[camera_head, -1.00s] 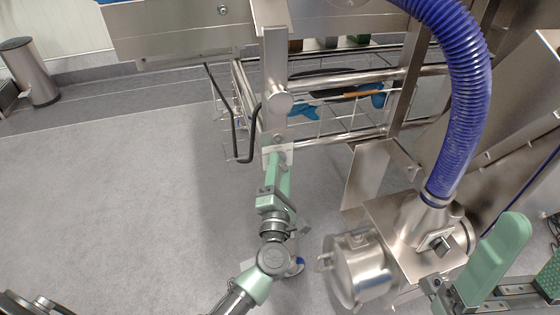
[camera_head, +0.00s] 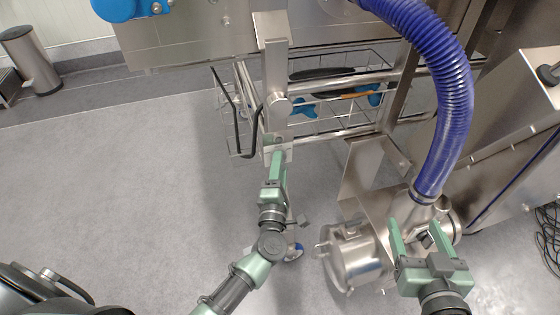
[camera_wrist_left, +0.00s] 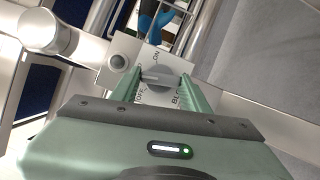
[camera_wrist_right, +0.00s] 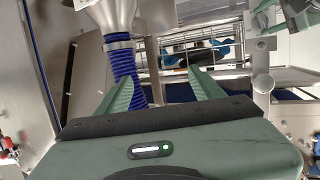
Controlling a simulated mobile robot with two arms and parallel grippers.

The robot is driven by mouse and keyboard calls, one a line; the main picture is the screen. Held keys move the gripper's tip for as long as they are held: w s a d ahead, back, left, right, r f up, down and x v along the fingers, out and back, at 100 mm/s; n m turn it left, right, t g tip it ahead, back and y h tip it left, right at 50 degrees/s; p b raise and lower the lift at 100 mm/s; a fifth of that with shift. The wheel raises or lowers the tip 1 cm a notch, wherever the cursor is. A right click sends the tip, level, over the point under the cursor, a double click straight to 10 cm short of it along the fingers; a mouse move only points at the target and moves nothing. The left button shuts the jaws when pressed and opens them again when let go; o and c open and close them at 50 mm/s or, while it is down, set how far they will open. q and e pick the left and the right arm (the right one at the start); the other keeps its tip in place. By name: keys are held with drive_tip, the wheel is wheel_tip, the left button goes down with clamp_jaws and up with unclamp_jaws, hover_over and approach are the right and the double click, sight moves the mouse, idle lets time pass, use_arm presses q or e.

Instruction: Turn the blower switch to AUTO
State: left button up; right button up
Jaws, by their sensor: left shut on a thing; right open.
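The switch plate (camera_wrist_left: 107,78) shows in the left wrist view, with the letters ON, OFF and a partly hidden "BL". Its round grey knob (camera_wrist_left: 156,72) sits between the fingers of my left gripper (camera_wrist_left: 160,80), which is shut on it. A pale mark on the knob points left in that view; no AUTO label can be read. In the head view my left gripper (camera_head: 274,158) reaches up to the plate (camera_head: 279,148) on the steel post. My right gripper (camera_head: 413,228) is open and empty in front of the steel blower housing (camera_head: 375,215).
A blue ribbed hose (camera_head: 450,95) rises from the housing. A round steel drum (camera_head: 352,257) is beside it. A wire basket (camera_head: 335,110) with blue items hangs behind the post. A black bent handle (camera_head: 254,140) is left of the plate. Grey floor at left is clear.

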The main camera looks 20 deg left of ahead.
use_arm(q)
drive_tip(key=shift+m+g+h+p, duration=0.4)
drive_tip(key=shift+m+p, duration=0.9)
drive_tip(key=shift+p, duration=1.35)
use_arm(e)
drive_tip(key=s+d+f+g+h, duration=0.1)
drive_tip(key=s+d+f+g, duration=0.2)
drive_tip(key=s+f+g, duration=0.2)
drive_tip(key=s+d+f+g+h, duration=0.2)
drive_tip(key=s+f+g, duration=0.3)
drive_tip(key=s, duration=0.6)
drive_tip(key=shift+s+d+f+m+g, duration=0.3)
drive_tip(key=shift+d+g, duration=0.2)
drive_tip(key=shift+g, duration=0.1)
drive_tip(key=shift+r, duration=0.1)
use_arm(q)
drive_tip(key=o, duration=1.4)
drive_tip(key=shift+c, duration=0.2)
drive_tip(key=shift+s, duration=0.15)
